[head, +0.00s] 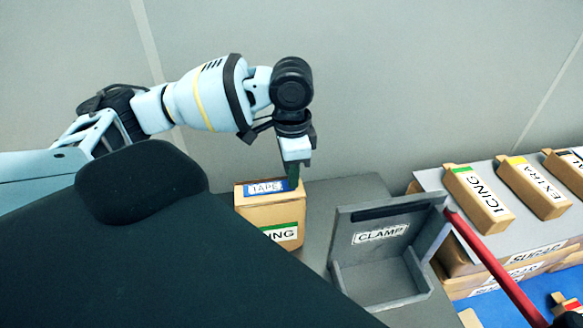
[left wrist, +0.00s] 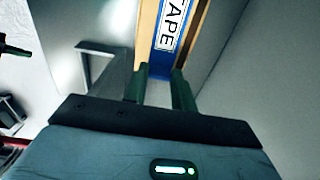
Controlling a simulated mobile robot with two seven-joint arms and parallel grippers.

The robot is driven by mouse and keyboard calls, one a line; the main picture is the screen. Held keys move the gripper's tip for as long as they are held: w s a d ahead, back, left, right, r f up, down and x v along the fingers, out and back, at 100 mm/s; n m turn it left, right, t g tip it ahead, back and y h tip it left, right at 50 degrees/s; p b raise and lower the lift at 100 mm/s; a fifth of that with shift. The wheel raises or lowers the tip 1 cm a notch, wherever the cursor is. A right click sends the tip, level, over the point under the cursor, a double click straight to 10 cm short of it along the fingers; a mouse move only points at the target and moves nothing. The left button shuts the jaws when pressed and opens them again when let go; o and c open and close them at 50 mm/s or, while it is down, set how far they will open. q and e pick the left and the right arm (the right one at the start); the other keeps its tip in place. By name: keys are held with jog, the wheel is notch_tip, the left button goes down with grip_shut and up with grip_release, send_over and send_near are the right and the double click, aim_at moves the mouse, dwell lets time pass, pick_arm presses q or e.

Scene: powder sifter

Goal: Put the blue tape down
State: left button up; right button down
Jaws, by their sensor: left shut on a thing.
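The blue tape (head: 265,187) is a tan box with a blue face and a white TAPE label. In the head view it is at the top of a tan box with a green stripe (head: 285,233), whose label is partly cut off and ends in "NG". I cannot tell whether it rests there fully. My left gripper (head: 292,178) points down at its right end. In the left wrist view the blue tape (left wrist: 168,38) runs between the fingertips of my left gripper (left wrist: 160,75), which is shut on it. My right gripper does not show clearly.
A grey open holder labelled CLAMP (head: 385,250) stands just right of the boxes. Boxes labelled ICING (head: 478,198) and EXTRA (head: 535,187) lie on a grey top at the right. A grey wall (head: 380,80) is behind.

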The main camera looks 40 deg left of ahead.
pick_arm(q)
jog(key=o, duration=0.9)
jog(key=shift+f, duration=0.1)
jog(key=shift+o, duration=0.2)
notch_tip(320, 180, up, 12)
dwell(0.4)
